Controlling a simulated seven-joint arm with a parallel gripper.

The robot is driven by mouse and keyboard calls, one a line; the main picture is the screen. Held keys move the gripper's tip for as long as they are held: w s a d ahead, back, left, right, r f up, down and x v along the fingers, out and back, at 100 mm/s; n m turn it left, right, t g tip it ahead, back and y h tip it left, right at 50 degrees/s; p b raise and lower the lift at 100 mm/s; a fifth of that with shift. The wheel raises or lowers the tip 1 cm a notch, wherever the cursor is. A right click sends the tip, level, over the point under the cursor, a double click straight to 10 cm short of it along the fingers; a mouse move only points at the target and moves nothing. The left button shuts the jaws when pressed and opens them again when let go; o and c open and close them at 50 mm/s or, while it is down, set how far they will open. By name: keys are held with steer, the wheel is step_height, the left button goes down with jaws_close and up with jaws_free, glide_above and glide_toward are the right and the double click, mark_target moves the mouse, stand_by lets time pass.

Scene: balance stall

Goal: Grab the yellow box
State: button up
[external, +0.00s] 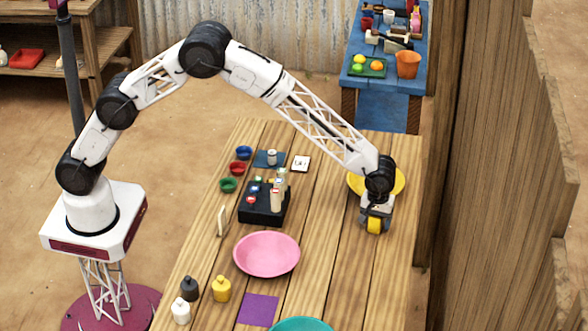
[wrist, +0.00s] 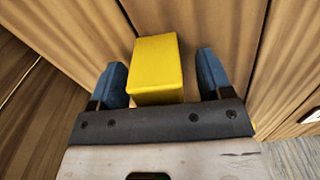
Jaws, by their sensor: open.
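The yellow box (wrist: 156,70) stands on the wooden table, between the two blue fingers of my gripper (wrist: 160,82) in the wrist view. The gripper is open, with a gap showing between the box and the right finger; the left finger is closer to the box. In the external view my gripper (external: 375,222) is low over the right side of the table, and the yellow box (external: 375,226) shows at its fingers. The lower part of the box is hidden by the gripper's palm in the wrist view.
A yellow plate (external: 398,184) lies just behind my gripper. A pink plate (external: 266,254), a black tray (external: 262,212) with several small items, and several small bottles stand to the left. The table (external: 345,280) is bare in front of the gripper.

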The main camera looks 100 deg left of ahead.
stand_by(0.5)
steer(key=c, duration=1)
steer(key=shift+r, duration=0.75)
step_height(320, 180, up, 2)
steer(key=s, duration=0.5)
steer(key=s+r, duration=0.1)
steer(key=s, duration=1)
steer(key=shift+d+r, duration=0.15)
steer(key=shift+r, duration=0.1)
